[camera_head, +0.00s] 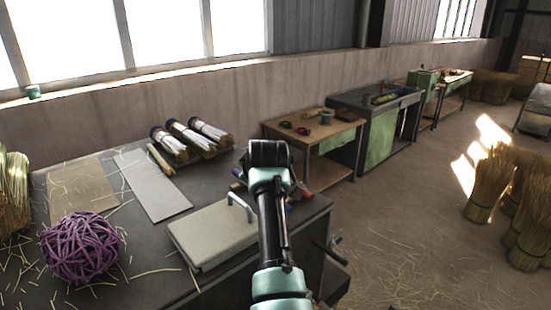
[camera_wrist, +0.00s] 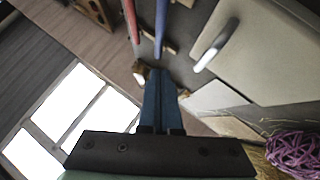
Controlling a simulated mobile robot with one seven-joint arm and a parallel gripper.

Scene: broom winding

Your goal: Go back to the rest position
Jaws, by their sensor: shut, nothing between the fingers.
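My gripper (camera_wrist: 157,78) shows in the wrist view with its two dark blue fingers pressed together and nothing between them. In the head view my arm rises in front of the workbench (camera_head: 150,285), and the fingers cannot be made out there. The fingers stand apart from the beige flat case (camera_wrist: 265,50) in the wrist view. That case with its metal handle also lies on the bench in the head view (camera_head: 212,235), left of my arm.
A purple woven ball (camera_head: 80,248) and a grey plate (camera_head: 152,185) lie on the bench. Bundled brooms (camera_head: 190,140) sit at its back. Red and blue handles (camera_wrist: 160,25) lie near the case. A wooden table (camera_head: 315,132) stands behind; straw sheaves (camera_head: 490,183) stand right. The floor between is open.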

